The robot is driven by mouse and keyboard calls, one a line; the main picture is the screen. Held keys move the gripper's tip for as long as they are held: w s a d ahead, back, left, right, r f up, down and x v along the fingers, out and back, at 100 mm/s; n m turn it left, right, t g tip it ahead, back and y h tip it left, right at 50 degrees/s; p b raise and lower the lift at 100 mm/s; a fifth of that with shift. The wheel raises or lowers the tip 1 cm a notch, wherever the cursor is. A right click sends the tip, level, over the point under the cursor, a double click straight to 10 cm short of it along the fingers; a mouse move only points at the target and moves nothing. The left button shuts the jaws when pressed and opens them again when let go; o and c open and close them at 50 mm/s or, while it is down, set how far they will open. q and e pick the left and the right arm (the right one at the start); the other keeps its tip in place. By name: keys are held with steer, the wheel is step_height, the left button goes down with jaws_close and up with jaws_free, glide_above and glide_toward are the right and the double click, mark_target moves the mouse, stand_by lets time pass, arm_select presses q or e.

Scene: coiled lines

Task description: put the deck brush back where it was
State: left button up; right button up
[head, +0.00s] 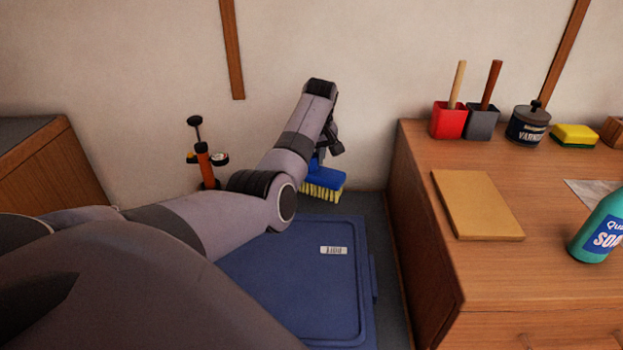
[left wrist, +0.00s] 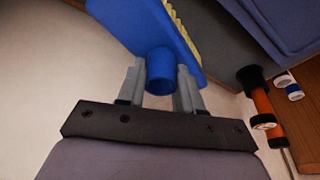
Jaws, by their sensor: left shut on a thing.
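The deck brush (head: 325,178) has a blue head and yellow bristles. In the head view it is beyond the blue lid, near the wall, with its bristles facing down. My left gripper (head: 325,150) is above it, partly hidden by my own arm. In the left wrist view the brush (left wrist: 140,22) fills the top, and my left gripper (left wrist: 160,85) is shut on its round blue socket. Whether the bristles touch the floor is hard to tell. My right gripper is not in view.
A blue lidded box (head: 300,275) lies on the floor below my arm. An orange pump (head: 205,165) stands left of the brush. A wooden cabinet (head: 425,230) stands to the right, bearing a cutting board (head: 475,205), a varnish pot (head: 528,125) and a soap bottle (head: 597,235).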

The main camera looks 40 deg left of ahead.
mark_target(312, 174)
arm_select(q)
steer(key=shift+f+b, duration=0.5)
steer(key=shift+f, duration=2.45)
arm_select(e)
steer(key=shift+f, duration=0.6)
arm_select(q)
steer(key=o, duration=1)
steer(key=shift+f, duration=0.15)
steer(key=shift+r, duration=0.5)
steer(key=p+v, duration=0.2)
steer(key=v, duration=0.8)
steer(key=shift+d+p, duration=0.15)
steer(key=shift+p, duration=0.2)
steer(key=shift+s+d+r, duration=0.15)
steer(key=shift+d+r, duration=0.05)
steer(key=shift+r, duration=0.4)
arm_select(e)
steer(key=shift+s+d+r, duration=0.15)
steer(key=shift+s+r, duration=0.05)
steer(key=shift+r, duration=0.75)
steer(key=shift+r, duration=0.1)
